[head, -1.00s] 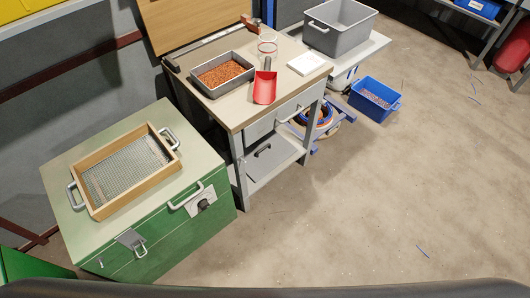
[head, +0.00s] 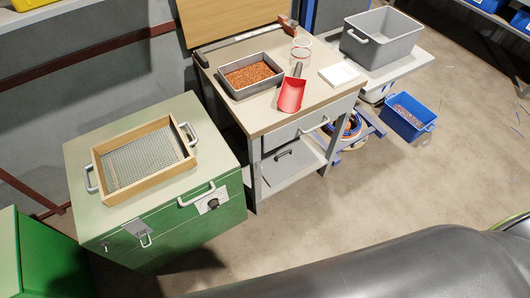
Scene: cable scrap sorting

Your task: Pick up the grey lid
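A flat pale grey piece with a dark handle (head: 284,154) lies on the lower shelf of the workbench, under the drawer. It may be the grey lid, but it is small and partly shaded, so I cannot be sure. No other clear lid shows in the head view. Neither of my grippers is in view.
The workbench top (head: 262,119) carries a grey tray (head: 239,91) of copper-coloured granules, a red scoop (head: 291,95), a clear container and a white pad. A green chest (head: 165,238) with a wooden-framed sieve (head: 133,194) stands left. A grey bin (head: 381,50) and blue crate (head: 405,127) are right.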

